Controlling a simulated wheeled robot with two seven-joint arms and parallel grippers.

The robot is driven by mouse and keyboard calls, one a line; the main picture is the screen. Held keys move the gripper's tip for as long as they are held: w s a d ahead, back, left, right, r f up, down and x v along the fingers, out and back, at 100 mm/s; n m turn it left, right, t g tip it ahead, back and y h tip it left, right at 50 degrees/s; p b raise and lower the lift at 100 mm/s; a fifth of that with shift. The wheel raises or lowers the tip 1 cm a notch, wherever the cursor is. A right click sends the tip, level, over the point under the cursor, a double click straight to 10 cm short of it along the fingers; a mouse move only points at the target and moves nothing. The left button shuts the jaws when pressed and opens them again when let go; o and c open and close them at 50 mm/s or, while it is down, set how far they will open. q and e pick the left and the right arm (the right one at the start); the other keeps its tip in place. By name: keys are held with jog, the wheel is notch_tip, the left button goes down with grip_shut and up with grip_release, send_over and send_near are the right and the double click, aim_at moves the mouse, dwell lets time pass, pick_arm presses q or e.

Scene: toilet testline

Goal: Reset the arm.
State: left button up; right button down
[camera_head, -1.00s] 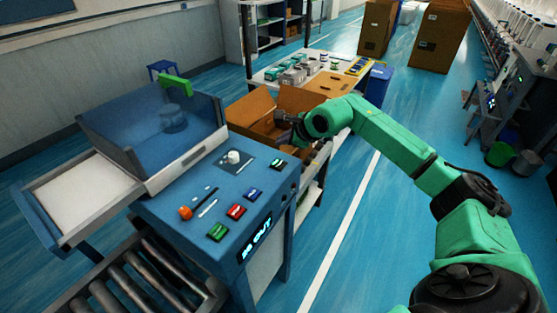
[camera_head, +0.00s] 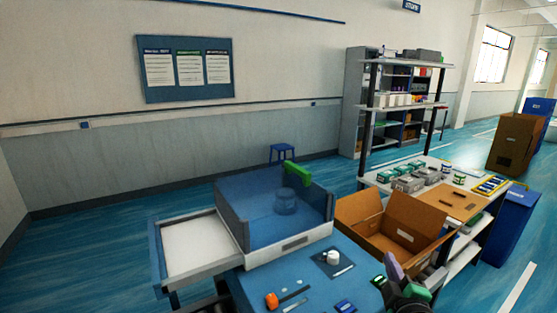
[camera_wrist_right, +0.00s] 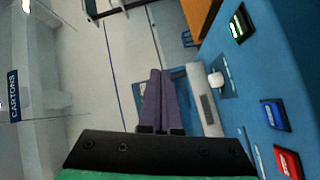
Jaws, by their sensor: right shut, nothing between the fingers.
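My right gripper (camera_head: 393,268) shows at the bottom of the head view, in front of the open cardboard box and beside the right edge of the blue test station (camera_head: 315,270). My left gripper is not in view.
A clear blue-tinted cover (camera_head: 275,215) stands on the station, beside a white tray (camera_head: 195,247). The open cardboard box (camera_head: 372,243) is behind my gripper. A shelved bench (camera_head: 410,172) with small parts stands behind. Blue floor (camera_head: 90,230) is free at left.

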jog(key=s+d+f+m+g, duration=0.2)
jog(key=s+f+m+g, duration=0.7)
jog(key=f, duration=0.6)
jog(key=s+a+f+m+g+y, duration=0.1)
jog(key=s+a+f+g+y, duration=0.15)
jog(key=s, duration=0.35)
jog(key=s+a+f+g+y, duration=0.1)
jog(key=s+a+f+g, duration=0.1)
jog(key=s+f, duration=0.35)
notch_tip(320, 180, down, 21)
jog(key=s+g, duration=0.1)
jog(key=s, duration=0.2)
jog(key=s+d+f+g, duration=0.1)
jog(key=s+d+f, duration=0.2)
jog(key=s+f, duration=1.3)
jog(key=shift+s+d+h, duration=0.2)
jog(key=shift+s+h, duration=0.2)
jog(key=shift+h, duration=0.05)
